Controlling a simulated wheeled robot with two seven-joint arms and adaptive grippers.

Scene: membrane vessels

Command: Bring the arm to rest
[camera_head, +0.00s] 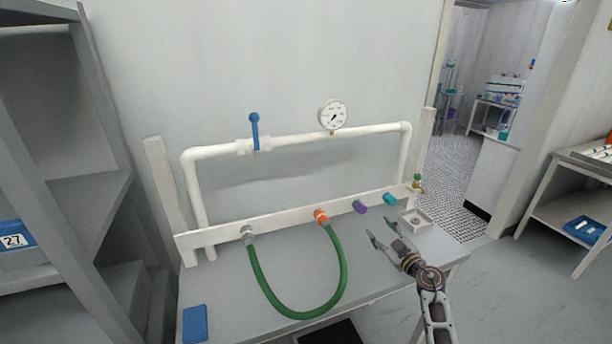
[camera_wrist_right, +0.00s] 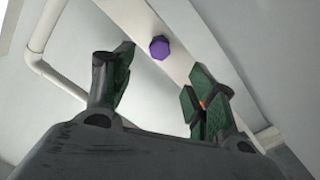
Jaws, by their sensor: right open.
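My right gripper (camera_head: 384,232) is open and empty in the head view. It is above the right part of the grey table, in front of the white board. In the right wrist view its two fingers (camera_wrist_right: 160,85) stand apart, with a purple cap (camera_wrist_right: 159,47) on the board beyond and between them. The cap also shows in the head view (camera_head: 359,207), apart from the gripper. A green hose (camera_head: 304,315) loops from a grey fitting (camera_head: 248,233) to an orange fitting (camera_head: 321,216). My left gripper is not in view.
White pipework (camera_head: 290,137) with a blue-handled valve (camera_head: 255,131) and a gauge (camera_head: 333,115) stands behind the board. A teal cap (camera_head: 390,199), a brass tap (camera_head: 419,188) and a small white tray (camera_head: 426,224) are near the gripper. A blue item (camera_head: 195,324) lies at front left.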

